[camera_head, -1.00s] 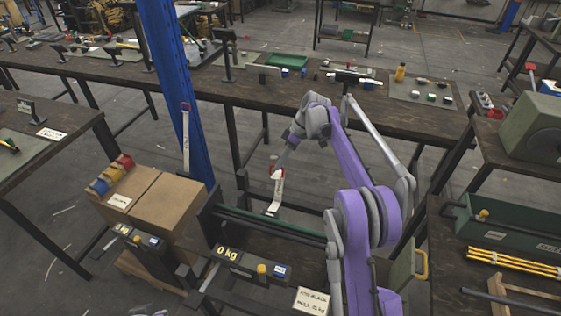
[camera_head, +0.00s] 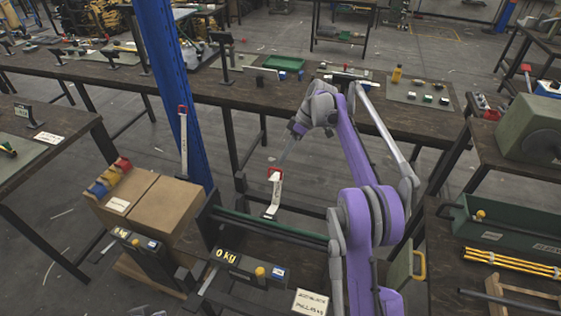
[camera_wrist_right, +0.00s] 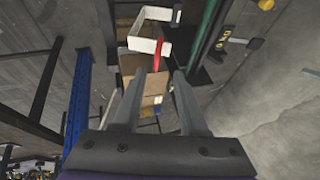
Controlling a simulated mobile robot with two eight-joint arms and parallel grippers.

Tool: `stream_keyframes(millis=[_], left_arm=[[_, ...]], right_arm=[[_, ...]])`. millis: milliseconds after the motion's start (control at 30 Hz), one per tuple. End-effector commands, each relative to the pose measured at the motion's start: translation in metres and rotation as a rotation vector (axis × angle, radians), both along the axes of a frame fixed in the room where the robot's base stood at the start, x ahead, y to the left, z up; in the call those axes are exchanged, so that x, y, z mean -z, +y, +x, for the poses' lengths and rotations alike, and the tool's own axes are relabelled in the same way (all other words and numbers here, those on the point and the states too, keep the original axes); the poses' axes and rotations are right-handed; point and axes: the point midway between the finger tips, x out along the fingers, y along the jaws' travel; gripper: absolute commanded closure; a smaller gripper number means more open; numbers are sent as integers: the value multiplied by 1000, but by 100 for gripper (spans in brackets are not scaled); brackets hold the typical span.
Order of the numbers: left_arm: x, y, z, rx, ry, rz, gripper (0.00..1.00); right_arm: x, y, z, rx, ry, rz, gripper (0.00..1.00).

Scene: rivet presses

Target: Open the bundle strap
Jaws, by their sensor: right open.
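Whether a finger touches the tab is unclear. My left gripper is not in view.
A long workbench (camera_head: 240,92) crosses behind.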

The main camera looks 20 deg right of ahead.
Motion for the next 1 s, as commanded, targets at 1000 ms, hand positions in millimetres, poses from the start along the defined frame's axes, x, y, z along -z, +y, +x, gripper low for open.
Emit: stream_keyframes(millis=[1000], left_arm=[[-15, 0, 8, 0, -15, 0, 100]], right_arm=[[-58, -22, -6, 23, 2, -16, 58]])
